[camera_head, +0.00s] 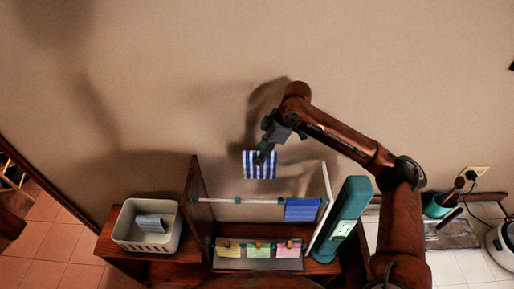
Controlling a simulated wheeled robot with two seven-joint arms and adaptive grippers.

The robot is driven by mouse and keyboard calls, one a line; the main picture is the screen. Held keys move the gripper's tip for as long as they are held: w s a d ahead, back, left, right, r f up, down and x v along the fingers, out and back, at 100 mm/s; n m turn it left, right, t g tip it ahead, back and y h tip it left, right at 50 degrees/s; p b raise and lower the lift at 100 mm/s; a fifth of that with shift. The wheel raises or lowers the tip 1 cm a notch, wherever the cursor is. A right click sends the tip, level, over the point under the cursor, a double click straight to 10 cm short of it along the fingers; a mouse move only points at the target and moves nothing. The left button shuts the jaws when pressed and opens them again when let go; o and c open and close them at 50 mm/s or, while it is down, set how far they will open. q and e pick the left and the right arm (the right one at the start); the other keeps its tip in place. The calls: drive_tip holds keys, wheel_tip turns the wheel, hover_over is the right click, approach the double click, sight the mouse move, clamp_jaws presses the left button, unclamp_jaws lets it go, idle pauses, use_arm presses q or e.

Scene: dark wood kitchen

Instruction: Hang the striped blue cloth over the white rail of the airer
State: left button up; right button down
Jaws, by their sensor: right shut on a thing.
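The blue-and-white striped cloth (249,168) hangs from my right gripper (263,154), which is shut on its upper part. The cloth is spread out, with its lower edge above the white rail (260,202) in the picture. I cannot tell its distance from the rail in depth. The rail runs across the airer (196,190) between a dark wooden side on the left and a white side on the right. My left gripper is not in view.
A darker blue cloth (301,213) hangs at the rail's right end. Below are several coloured notes (258,251) on a dark panel. A white basket (125,229) with a grey cloth stands left; a tall teal object (355,190) stands right. The rail's left and middle are bare.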

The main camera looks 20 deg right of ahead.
drive_tip(key=shift+s+a, duration=0.1)
drive_tip(key=shift+s, duration=0.3)
drive_tip(key=s+a+b, duration=0.1)
drive_tip(key=s+b, duration=0.1)
drive_tip(key=s, duration=0.1)
drive_tip(key=b, duration=0.5)
hover_over(259, 201)
drive_tip(key=shift+f, duration=0.7)
drive_tip(key=shift+f+b, duration=0.35)
drive_tip(key=shift+f, duration=1.9)
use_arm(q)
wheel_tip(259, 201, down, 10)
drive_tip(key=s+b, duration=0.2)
use_arm(e)
drive_tip(key=shift+f, duration=4.05)
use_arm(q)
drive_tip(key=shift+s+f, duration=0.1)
